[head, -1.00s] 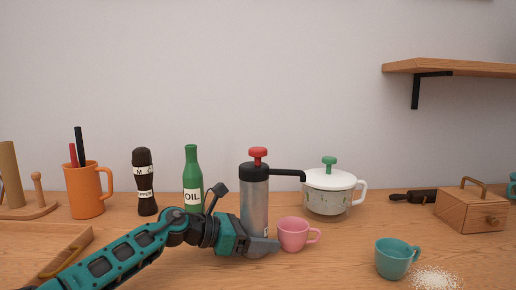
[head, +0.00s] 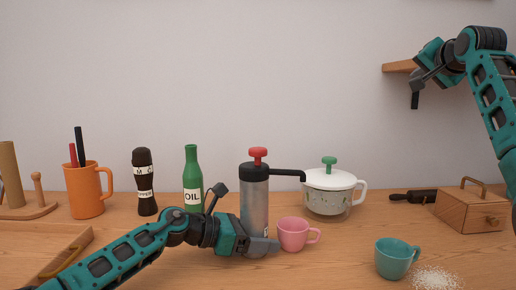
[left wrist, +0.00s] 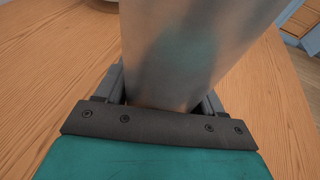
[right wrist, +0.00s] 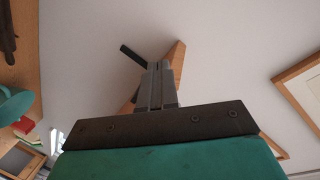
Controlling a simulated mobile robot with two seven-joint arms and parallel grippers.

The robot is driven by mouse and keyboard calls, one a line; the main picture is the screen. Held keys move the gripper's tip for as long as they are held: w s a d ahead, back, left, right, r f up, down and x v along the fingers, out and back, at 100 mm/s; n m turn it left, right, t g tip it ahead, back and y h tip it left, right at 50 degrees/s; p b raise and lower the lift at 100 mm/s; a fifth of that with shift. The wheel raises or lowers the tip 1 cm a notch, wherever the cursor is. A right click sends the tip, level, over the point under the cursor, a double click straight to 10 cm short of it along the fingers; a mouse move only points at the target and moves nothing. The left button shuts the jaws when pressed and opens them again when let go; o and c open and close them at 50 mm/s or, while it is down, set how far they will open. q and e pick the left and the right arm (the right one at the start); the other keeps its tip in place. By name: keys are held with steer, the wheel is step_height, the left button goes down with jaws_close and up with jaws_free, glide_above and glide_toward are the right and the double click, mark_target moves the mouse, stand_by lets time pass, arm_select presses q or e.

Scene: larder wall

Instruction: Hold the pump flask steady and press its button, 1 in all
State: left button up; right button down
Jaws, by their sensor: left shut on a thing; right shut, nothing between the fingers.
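The pump flask (head: 255,205) stands upright on the counter, with a grey metal body, a black top, a black spout pointing right and a red button (head: 258,153) on top. My left gripper (head: 262,247) is shut on the flask's lower body; the left wrist view also shows the metal body (left wrist: 190,50) between its fingers. The red button is untouched. My right gripper (head: 417,82) is shut and empty, raised high at the right in front of the wall shelf. Its closed fingers show in the right wrist view (right wrist: 160,85).
A pink cup (head: 293,235) stands just right of the flask under the spout side. A white pot (head: 330,198) is behind it, the green oil bottle (head: 193,175) left. A teal cup (head: 395,260) and white powder (head: 436,279) lie front right. The shelf (head: 398,67) is near my right gripper.

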steer(key=s+a+n+g+y, duration=0.1)
steer(key=a+n+g+y, duration=0.4)
steer(key=a, duration=1.7)
steer(key=n+g+y, duration=0.2)
steer(key=n+g, duration=0.1)
glide_above(262, 149)
step_height(262, 149, down, 2)
steer(key=f, duration=0.1)
steer(key=shift+w+r, duration=0.1)
steer(key=shift+r, duration=0.15)
steer(key=shift+f, duration=0.1)
steer(key=shift+f, duration=4.35)
steer(key=shift+f, duration=0.4)
